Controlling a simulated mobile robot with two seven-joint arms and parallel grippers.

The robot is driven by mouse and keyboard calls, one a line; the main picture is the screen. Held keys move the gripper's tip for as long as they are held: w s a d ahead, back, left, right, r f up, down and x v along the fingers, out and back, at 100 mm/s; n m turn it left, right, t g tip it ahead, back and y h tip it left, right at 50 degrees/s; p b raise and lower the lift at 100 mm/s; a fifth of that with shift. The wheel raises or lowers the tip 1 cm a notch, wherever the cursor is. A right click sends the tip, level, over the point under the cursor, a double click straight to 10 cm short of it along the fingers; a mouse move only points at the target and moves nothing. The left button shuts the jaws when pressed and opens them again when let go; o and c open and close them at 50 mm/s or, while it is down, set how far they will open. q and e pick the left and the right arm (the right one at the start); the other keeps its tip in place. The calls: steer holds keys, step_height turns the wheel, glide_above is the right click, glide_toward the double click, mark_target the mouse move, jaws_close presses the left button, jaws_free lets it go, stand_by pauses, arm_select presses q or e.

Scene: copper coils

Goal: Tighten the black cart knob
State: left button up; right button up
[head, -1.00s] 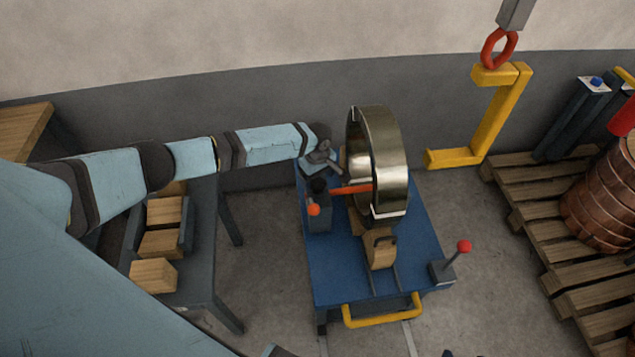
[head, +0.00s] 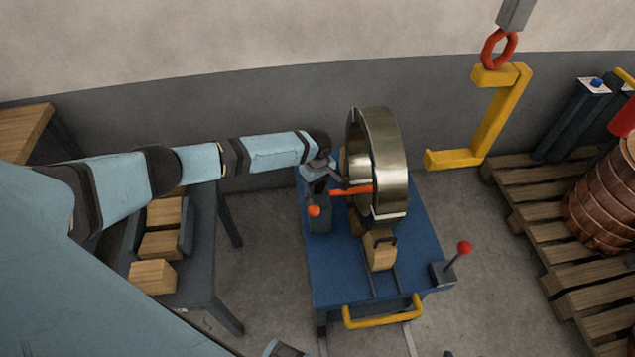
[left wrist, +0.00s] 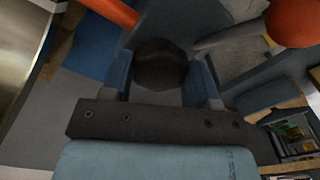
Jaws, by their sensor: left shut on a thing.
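The black knob (left wrist: 160,64) shows in the left wrist view between the two blue fingers of my left gripper (left wrist: 162,80), which is shut on it. In the head view my left gripper (head: 322,176) is over the dark post at the left side of the blue cart (head: 335,280), and it mostly hides the knob. An orange-red bar (head: 352,191) runs from near the post toward the large metal ring (head: 390,165) standing on the cart. My right gripper is not seen.
A red-tipped lever (head: 464,247) stands at the cart's right corner, and an orange ball (head: 314,211) sits close below my left gripper. A yellow hook (head: 497,115) hangs behind right. A pallet (head: 545,240) with copper coils is at right. Wooden blocks (head: 160,245) lie on a table at left.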

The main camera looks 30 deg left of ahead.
arm_select(q)
steer(key=shift+s+d+r+m+p, duration=0.1)
steer(key=shift+r+m+p, duration=0.1)
steer(key=shift+m+p, duration=1.55)
steer(key=shift+f+m+p, duration=0.1)
steer(key=shift+m+p, duration=0.35)
steer(key=shift+p, duration=0.4)
steer(key=m, duration=0.5)
steer(key=shift+f+p, duration=0.1)
steer(key=shift+p, duration=0.25)
steer(key=m, duration=0.6)
steer(key=shift+m, duration=0.4)
steer(key=m, duration=0.5)
steer(key=m+b, duration=0.1)
steer(key=m, duration=0.4)
steer(key=m+b, duration=0.1)
steer(key=m, duration=0.4)
steer(key=shift+w, duration=0.2)
steer(key=m+b, duration=0.1)
steer(key=m, duration=0.3)
steer(key=shift+m, duration=0.5)
